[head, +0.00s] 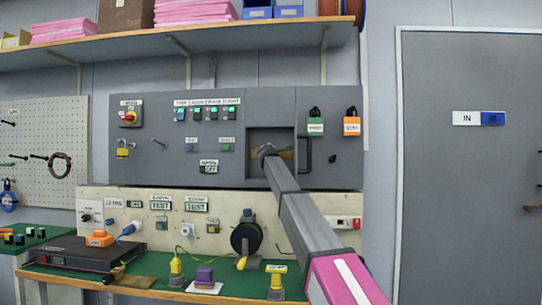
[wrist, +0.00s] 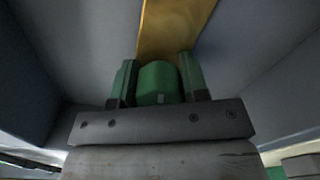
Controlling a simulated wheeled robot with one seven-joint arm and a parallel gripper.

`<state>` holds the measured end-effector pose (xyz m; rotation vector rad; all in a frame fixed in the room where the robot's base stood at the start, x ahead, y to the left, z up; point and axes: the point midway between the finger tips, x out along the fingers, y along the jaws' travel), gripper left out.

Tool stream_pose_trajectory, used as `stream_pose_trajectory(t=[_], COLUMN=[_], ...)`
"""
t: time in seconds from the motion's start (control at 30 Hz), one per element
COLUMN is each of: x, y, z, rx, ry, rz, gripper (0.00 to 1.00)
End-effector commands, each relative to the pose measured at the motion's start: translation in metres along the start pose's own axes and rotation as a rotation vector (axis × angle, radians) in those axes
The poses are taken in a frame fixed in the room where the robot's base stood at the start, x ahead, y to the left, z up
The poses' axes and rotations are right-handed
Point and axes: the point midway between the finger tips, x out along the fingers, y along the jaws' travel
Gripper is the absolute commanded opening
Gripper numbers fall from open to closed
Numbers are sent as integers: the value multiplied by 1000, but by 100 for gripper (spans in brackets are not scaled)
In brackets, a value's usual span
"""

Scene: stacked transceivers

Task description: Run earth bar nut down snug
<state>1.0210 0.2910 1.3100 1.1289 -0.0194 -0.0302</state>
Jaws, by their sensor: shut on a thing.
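The brass-coloured earth bar (head: 286,154) lies inside a square recess in the grey panel. In the wrist view the bar (wrist: 176,25) runs away from me between grey recess walls. A rounded green piece, which I take to be the earth bar nut (wrist: 158,84), sits against the near end of the bar. My gripper (wrist: 158,72) has its two green fingers on either side of this nut and is shut on it. In the head view my gripper (head: 267,150) reaches into the recess; the nut is hidden there by my arm. The nut's thread and seating cannot be seen.
A black handle (head: 308,155) stands just right of the recess. Below are a cream test panel (head: 150,222), a black reel (head: 246,239) and a green-topped bench (head: 150,268). The recess walls are close around my gripper.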

Motion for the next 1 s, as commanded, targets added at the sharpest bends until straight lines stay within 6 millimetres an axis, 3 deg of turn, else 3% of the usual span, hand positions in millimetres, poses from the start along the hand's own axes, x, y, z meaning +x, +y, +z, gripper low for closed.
stream_pose_trajectory(t=[1.0], x=[-2], y=[-1], z=[0], rx=[967], ry=[-1], rz=[-2], gripper=[17])
